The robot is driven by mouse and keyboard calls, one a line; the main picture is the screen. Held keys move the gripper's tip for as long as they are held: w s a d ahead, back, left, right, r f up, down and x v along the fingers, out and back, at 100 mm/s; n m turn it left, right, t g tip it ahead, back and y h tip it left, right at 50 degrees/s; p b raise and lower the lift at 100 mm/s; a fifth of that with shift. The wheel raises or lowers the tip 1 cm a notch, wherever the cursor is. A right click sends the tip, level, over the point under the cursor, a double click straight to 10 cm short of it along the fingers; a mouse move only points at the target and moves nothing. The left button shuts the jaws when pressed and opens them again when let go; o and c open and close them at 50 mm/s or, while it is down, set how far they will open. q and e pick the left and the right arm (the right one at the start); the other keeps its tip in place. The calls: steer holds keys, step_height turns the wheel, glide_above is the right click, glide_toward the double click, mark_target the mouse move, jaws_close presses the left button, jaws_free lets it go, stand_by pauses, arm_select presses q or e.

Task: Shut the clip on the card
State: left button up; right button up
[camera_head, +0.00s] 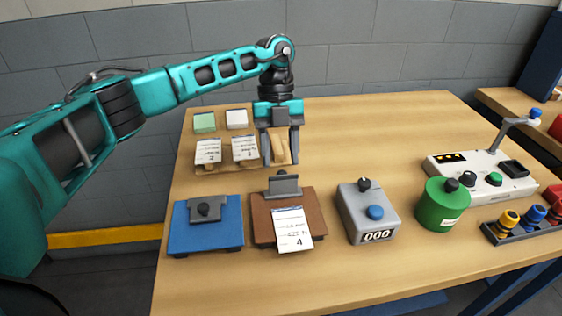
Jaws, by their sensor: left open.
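A brown clipboard (266,228) lies on the table, with a white card (292,229) marked 4 on it, slightly askew and reaching its front edge. Its grey clip (284,186) at the back edge stands raised, apart from most of the card. A blue clipboard (188,236) to the left has its grey clip (206,208) lying flat, with no card visible. My left gripper (280,161) points down behind the brown clipboard, open around or in front of a tan wooden piece; I cannot tell whether it touches it. My right gripper is out of view.
A wooden rack (225,168) with cards 2 and 3 stands left of my gripper, with green and white pads behind. A grey counter box (368,214), a green canister (440,206) and a white control panel (480,172) stand to the right. The table's back right is clear.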

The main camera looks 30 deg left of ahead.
mark_target(283, 182)
arm_select(q)
steer(key=shift+x, duration=1.3)
steer(key=shift+c, duration=0.3)
jaws_close()
